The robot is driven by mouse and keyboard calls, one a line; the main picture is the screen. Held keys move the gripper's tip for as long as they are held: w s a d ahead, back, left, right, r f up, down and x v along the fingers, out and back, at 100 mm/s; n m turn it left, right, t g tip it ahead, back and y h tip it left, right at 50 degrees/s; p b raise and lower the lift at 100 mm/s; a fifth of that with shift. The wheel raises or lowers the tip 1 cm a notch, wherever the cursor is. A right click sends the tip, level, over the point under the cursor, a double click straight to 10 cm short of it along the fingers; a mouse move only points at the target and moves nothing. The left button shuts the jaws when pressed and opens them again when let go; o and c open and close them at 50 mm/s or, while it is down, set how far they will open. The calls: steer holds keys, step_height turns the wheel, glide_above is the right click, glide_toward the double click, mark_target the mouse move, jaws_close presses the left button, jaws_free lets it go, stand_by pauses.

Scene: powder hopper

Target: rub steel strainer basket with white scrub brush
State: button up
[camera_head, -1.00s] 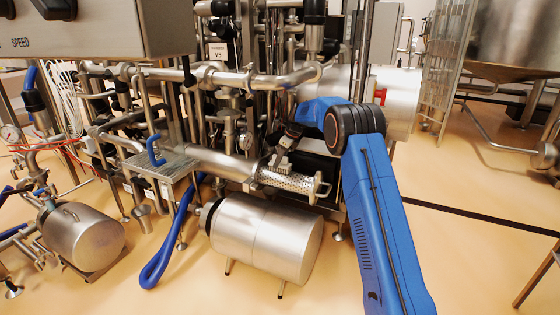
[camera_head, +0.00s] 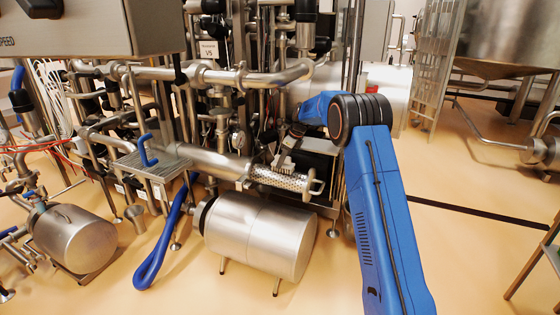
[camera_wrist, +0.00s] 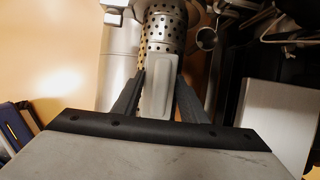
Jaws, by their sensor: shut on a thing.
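The steel strainer basket (camera_head: 278,179) is a perforated cylinder with a loop handle at its right end. It lies sideways on the end of a wide steel pipe, above a steel motor drum. It also shows at the top of the wrist view (camera_wrist: 165,22). My gripper (camera_head: 284,160) is over the basket, reaching in from the right. In the wrist view, my gripper (camera_wrist: 158,84) is shut on the white scrub brush (camera_wrist: 157,92), a pale block between the two dark fingers. The brush's far end overlaps the basket in view; its bristles are hidden, so I cannot confirm contact.
The steel motor drum (camera_head: 262,236) stands below the basket. A perforated tray (camera_head: 150,163) with a blue bent handle (camera_head: 146,151) on it is at left. A blue hose (camera_head: 160,255) loops to the floor. Pipes crowd behind.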

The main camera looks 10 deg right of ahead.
mark_target(293, 165)
steer(key=shift+s+d+f, duration=0.15)
steer(key=shift+s+d, duration=0.7)
steer(key=shift+d, duration=0.2)
steer(key=shift+s+d, duration=0.5)
steer(key=shift+d, duration=0.15)
steer(key=shift+s+d, duration=0.45)
steer(key=shift+d, duration=0.2)
steer(key=shift+w+a+r, duration=0.1)
steer(key=shift+r, duration=0.1)
steer(key=shift+w+a+r, duration=0.1)
steer(key=shift+w+a, duration=0.5)
steer(key=shift+a, duration=0.2)
steer(key=shift+w+a, duration=0.6)
steer(key=shift+a, duration=0.2)
steer(key=shift+w+a+f, duration=0.1)
steer(key=shift+w+a, duration=0.55)
steer(key=shift+a, duration=0.25)
steer(key=shift+w+a+f, duration=0.15)
steer(key=shift+w+a, duration=0.5)
steer(key=shift+a, duration=0.3)
steer(key=shift+w+a+f, duration=0.1)
steer(key=shift+w+a, duration=0.55)
steer(key=shift+a, duration=0.25)
steer(key=shift+r, duration=0.15)
steer(key=shift+r, duration=2.9)
